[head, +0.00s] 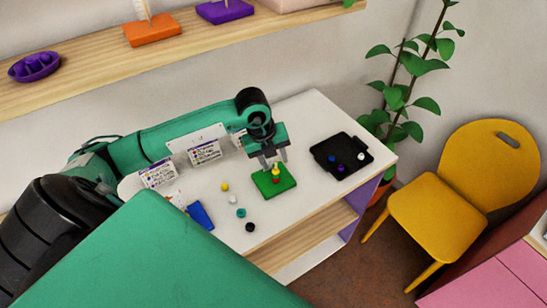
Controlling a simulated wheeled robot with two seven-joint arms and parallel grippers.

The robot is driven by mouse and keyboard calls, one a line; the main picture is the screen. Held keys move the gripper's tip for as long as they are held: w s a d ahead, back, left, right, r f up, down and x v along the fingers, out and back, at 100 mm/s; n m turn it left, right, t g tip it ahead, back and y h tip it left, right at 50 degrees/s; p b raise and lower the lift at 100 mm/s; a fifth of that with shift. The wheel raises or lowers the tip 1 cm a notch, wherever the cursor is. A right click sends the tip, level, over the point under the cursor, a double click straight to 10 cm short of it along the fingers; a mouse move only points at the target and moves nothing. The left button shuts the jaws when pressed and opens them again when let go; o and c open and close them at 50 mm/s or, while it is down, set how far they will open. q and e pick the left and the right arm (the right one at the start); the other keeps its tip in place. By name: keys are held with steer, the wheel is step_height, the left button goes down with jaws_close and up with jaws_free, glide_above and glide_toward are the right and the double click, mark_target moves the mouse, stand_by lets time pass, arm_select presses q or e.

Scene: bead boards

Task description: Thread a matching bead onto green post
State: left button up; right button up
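A green board (261,183) lies on the white table top. A short stack of yellow and red-orange beads (276,176) stands upright on it; the post inside is hardly visible. My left gripper (274,163) points down just above the board, at the stack's top. Its two fingers are apart, and I see nothing clamped between them. Loose beads lie in front and to the left: a yellow bead (225,187), a white bead (233,199), a teal bead (240,213) and a black bead (250,227). My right gripper is not in view.
A black tray (358,146) with several beads is at the right. A blue board (201,216) lies left of the loose beads. Printed cards (205,151) stand behind. A shelf (90,88) with an orange board (152,31) runs along the wall. A yellow chair (437,205) stands right.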

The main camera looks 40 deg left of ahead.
arm_select(q)
steer(key=shift+r, duration=0.1)
steer(key=b+v, duration=0.3)
steer(key=v, duration=1)
steer(key=shift+r, duration=0.3)
steer(key=shift+s+f, duration=0.1)
steer(key=shift+s, duration=0.1)
